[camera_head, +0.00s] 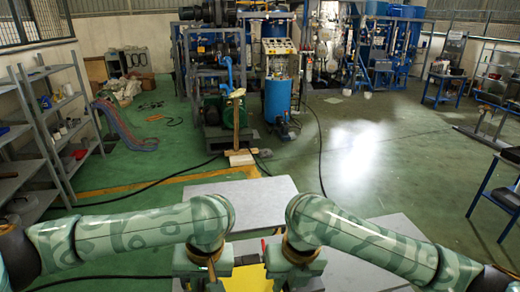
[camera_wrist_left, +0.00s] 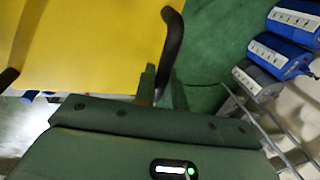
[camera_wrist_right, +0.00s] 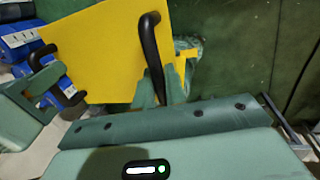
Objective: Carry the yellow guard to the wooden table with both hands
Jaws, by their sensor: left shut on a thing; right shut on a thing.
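The yellow guard (camera_head: 248,281) is a flat yellow sheet with black handles, held low in front of me and cut off by the bottom edge in the head view. My left gripper (camera_head: 208,273) is shut on one black handle (camera_wrist_left: 172,38), at the guard's edge in the left wrist view (camera_wrist_left: 75,45). My right gripper (camera_head: 295,272) is shut on the other black handle (camera_wrist_right: 150,50). The right wrist view shows most of the yellow sheet (camera_wrist_right: 105,50), with my left gripper at its far side. I cannot pick out a wooden table with certainty.
Grey flat tops (camera_head: 250,200) lie just ahead of my grippers. A grey shelf rack (camera_head: 60,130) stands at the left, and a blue-framed table (camera_head: 492,195) at the right. Machinery with a blue tank (camera_head: 278,98) stands behind. Green floor (camera_head: 400,150) is open at the right middle.

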